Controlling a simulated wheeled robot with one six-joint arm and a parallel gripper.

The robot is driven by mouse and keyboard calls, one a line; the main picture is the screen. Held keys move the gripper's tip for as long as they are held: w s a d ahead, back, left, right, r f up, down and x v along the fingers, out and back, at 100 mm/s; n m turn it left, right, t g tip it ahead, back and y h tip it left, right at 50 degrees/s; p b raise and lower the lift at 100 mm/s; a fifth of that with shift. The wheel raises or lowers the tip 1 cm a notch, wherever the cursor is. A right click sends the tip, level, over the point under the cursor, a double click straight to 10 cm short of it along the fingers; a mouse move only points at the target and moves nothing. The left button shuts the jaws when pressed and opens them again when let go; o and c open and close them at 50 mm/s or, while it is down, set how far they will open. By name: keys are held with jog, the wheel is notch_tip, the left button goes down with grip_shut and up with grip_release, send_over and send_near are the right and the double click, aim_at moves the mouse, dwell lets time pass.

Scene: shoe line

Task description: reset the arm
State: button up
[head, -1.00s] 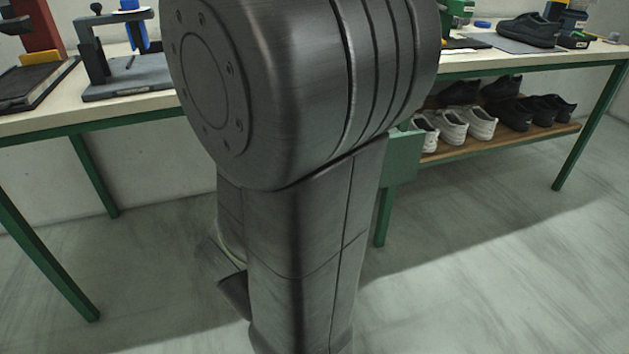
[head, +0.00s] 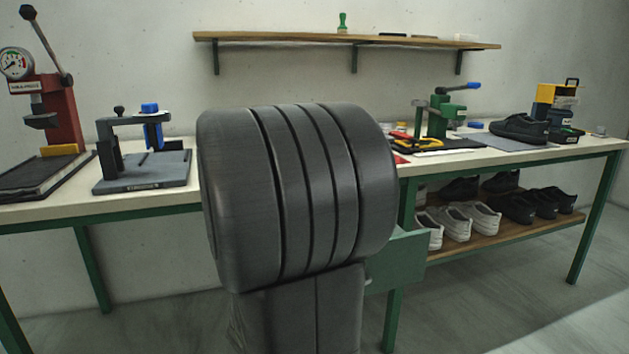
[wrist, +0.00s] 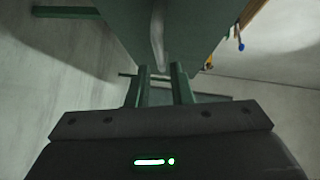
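My arm fills the middle of the head view as a large dark grey ribbed joint and link, hiding part of the workbench behind it. My gripper does not show in the head view. In the wrist view my gripper (wrist: 160,70) has its two dark fingers apart, with nothing seen held between them. Beyond the fingertips in the wrist view are a large dark green surface and the pale floor; I cannot tell how far they are from the fingers.
The workbench (head: 52,208) holds a red press (head: 62,112), a blue-and-black clamp stand (head: 150,165), a green press (head: 438,115) and a black shoe (head: 519,128). More shoes stand on the lower shelf (head: 510,234). A wall shelf (head: 290,38) is above. Floor at lower right (head: 540,300) is clear.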

jog(key=shift+b+x, duration=0.55)
jog(key=shift+x, duration=2.5)
jog(key=shift+r, duration=0.1)
